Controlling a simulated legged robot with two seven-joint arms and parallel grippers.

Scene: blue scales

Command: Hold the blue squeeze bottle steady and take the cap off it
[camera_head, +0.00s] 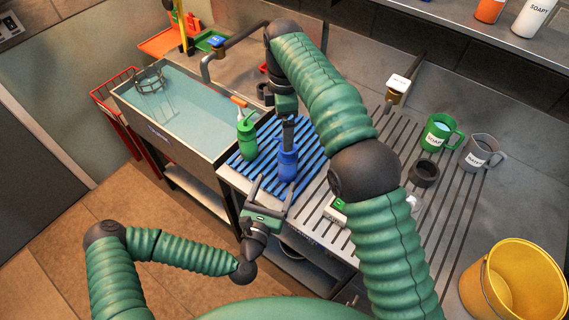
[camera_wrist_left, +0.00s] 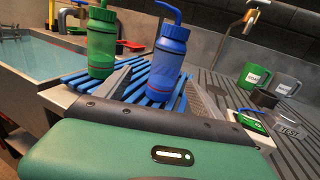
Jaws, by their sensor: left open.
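The blue squeeze bottle (camera_head: 287,166) stands upright on the blue slatted mat (camera_head: 252,172). In the left wrist view the blue bottle (camera_wrist_left: 167,70) shows its blue cap (camera_wrist_left: 174,33) on top, with a bent blue spout above. My left gripper (camera_head: 275,182) is open and empty, on the near side of the bottle. Its two fingers point towards the bottle's lower part, which lies ahead between them in the wrist view. My right gripper (camera_head: 288,135) points down from above, right over the bottle's top. Its fingers are seen edge-on and hide the spout, so contact with the cap is unclear.
A green squeeze bottle (camera_head: 247,138) stands on the mat just left of the blue one. A water-filled sink (camera_head: 180,110) lies further left. A green mug (camera_head: 440,133), a grey mug (camera_head: 480,151) and a dark ring-shaped item (camera_head: 426,173) stand right. A yellow bucket (camera_head: 490,285) is at lower right.

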